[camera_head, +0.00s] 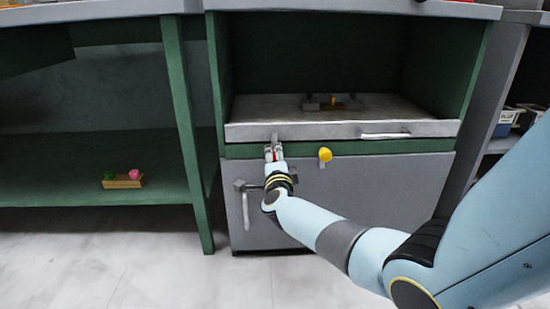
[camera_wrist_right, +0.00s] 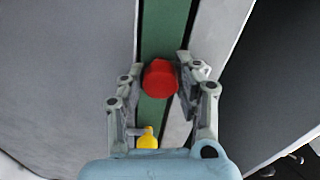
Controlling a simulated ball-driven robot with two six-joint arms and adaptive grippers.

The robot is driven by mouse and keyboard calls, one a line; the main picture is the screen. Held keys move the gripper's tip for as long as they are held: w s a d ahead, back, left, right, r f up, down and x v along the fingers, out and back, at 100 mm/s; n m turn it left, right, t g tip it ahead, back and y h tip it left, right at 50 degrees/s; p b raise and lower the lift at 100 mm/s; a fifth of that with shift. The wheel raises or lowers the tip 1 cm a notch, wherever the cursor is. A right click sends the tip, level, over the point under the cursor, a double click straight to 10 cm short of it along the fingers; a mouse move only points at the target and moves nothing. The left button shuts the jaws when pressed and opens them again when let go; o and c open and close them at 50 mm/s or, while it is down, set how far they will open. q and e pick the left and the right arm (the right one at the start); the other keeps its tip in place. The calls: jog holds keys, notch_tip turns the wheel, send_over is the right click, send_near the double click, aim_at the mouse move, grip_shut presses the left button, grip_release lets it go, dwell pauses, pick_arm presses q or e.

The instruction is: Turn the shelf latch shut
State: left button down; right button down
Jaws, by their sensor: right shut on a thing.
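A red knob (camera_wrist_right: 160,78), which looks like the shelf latch's grip, sits on the green rail (camera_head: 400,146) under the pull-out shelf (camera_head: 300,131). My right gripper (camera_head: 273,152) has its two fingers closed around the knob, one on each side, in the right wrist view (camera_wrist_right: 160,85). In the head view the fingers mostly hide the knob. A small grey tab (camera_head: 275,138) stands up just above the fingers, against the shelf's front edge. My left gripper is not in view.
A yellow knob (camera_head: 325,154) is on the rail to the right of my gripper. Below are a grey door (camera_head: 370,190) and its bar handle (camera_head: 246,211). The shelf front has a light handle (camera_head: 385,135). A green side bay (camera_head: 60,180) stands left.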

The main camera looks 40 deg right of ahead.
jog(key=shift+f, duration=0.15)
jog(key=c, duration=0.9)
grip_release()
jog(key=shift+c, duration=0.2)
jog(key=v, duration=1.2)
jog(key=shift+s, duration=0.1)
